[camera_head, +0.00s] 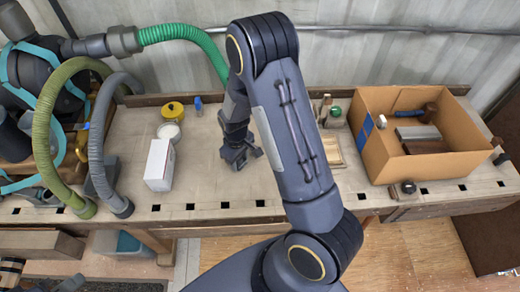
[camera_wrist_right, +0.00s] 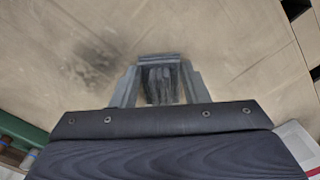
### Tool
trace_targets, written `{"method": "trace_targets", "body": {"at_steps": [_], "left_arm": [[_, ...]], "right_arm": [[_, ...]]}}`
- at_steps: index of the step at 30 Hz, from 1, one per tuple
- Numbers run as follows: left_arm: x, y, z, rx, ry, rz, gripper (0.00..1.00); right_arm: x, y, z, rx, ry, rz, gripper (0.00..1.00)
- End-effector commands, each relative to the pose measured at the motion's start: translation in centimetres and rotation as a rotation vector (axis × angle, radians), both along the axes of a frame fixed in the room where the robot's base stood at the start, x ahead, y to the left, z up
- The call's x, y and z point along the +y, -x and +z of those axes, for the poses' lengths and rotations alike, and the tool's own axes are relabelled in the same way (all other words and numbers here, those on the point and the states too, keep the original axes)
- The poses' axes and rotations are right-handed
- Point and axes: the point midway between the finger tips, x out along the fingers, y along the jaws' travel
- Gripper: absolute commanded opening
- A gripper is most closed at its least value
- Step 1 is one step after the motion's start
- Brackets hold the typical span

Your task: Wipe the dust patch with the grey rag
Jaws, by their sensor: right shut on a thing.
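My right gripper (camera_head: 241,160) reaches down to the workbench top, left of the bench's middle in the head view. In the right wrist view the gripper (camera_wrist_right: 160,75) is shut on the grey rag (camera_wrist_right: 161,86), a dark, bunched piece between its fingers. The rag is close to the bench surface; I cannot tell if it touches. The dust patch (camera_wrist_right: 92,66) is a dark, blurry smudge on the bench, left of the fingers and apart from the rag. I cannot make the patch out in the head view. My left gripper is not in view.
The workbench (camera_head: 205,190) has a white box (camera_head: 159,165) and a yellow container (camera_head: 173,110) left of the gripper. A cardboard box (camera_head: 425,163) with tools stands right. Thick hoses (camera_head: 100,140) stand at the left end. Bare bench lies around the gripper.

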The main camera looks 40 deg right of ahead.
Motion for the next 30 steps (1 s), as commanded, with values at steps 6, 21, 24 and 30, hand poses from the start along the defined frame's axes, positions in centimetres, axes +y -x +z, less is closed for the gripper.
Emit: {"method": "trace_targets", "body": {"at_steps": [6, 21, 24, 30], "left_arm": [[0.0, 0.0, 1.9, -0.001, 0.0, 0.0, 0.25], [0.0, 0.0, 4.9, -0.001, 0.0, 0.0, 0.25], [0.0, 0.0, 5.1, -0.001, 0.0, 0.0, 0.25], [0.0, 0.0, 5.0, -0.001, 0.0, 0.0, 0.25]], "right_arm": [[-0.1, -0.2, 3.4, -0.002, -0.001, 0.0, 0.2], [-0.2, -0.7, 7.8, -0.004, -0.001, -0.002, 0.2], [-0.2, -0.8, 8.1, -0.003, -0.001, -0.002, 0.2], [-0.2, -0.8, 8.1, -0.003, -0.001, -0.002, 0.2]]}}
